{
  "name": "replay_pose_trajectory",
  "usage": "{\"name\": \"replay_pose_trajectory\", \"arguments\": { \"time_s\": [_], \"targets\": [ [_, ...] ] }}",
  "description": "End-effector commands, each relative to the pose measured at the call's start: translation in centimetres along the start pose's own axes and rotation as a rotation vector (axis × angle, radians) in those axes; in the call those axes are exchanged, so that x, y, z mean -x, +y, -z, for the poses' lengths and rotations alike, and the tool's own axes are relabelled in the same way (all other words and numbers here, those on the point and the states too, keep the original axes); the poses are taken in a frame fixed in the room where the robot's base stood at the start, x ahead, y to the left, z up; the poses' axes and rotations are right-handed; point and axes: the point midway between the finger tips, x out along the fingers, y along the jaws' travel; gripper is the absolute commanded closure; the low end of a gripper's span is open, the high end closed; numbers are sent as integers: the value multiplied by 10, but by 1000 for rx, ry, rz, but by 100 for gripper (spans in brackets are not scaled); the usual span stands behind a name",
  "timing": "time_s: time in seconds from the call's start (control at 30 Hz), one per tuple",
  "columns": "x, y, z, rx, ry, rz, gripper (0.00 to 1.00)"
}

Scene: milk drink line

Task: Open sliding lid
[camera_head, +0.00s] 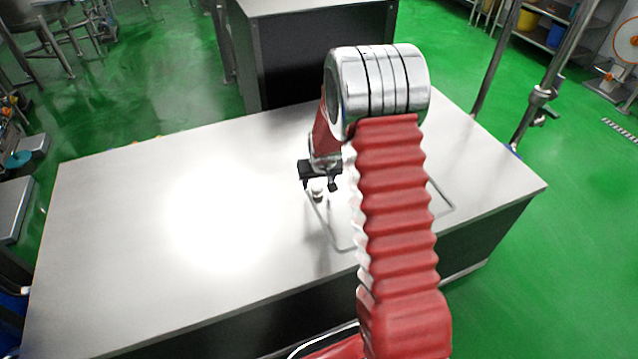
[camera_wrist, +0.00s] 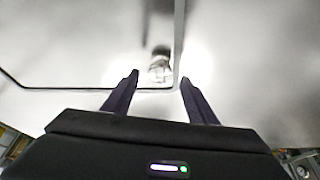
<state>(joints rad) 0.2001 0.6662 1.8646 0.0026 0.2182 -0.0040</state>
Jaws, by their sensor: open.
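The sliding lid (camera_wrist: 95,60) is a flat, pale metal panel with a thin outline, set in the metal table top. In the head view, part of its outline (camera_head: 325,228) shows and my arm hides much of the rest. A small shiny knob (camera_head: 317,192) stands near one corner of the lid; it also shows in the wrist view (camera_wrist: 160,70). My gripper (camera_wrist: 160,78) is open, with the knob appearing between and just beyond its two dark fingertips. I cannot tell whether the fingers touch the knob. The lid appears closed.
The metal table (camera_head: 110,225) is bare to the left, with a bright glare patch. A dark cabinet (camera_head: 315,50) stands behind it. A metal post frame (camera_head: 545,95) rises at the right, beyond the table. Green floor surrounds the table.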

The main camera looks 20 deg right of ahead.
Motion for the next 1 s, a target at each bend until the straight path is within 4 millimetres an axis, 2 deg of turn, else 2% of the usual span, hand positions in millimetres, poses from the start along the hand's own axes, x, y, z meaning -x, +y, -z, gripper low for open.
{"name": "replay_pose_trajectory", "arguments": {
  "time_s": [0.2,0.5,1.0],
  "targets": [
    [-14,0,0,0,-1,0,48],
    [-14,0,0,-1,0,0,48],
    [-14,1,0,-1,0,0,83]
  ]
}}
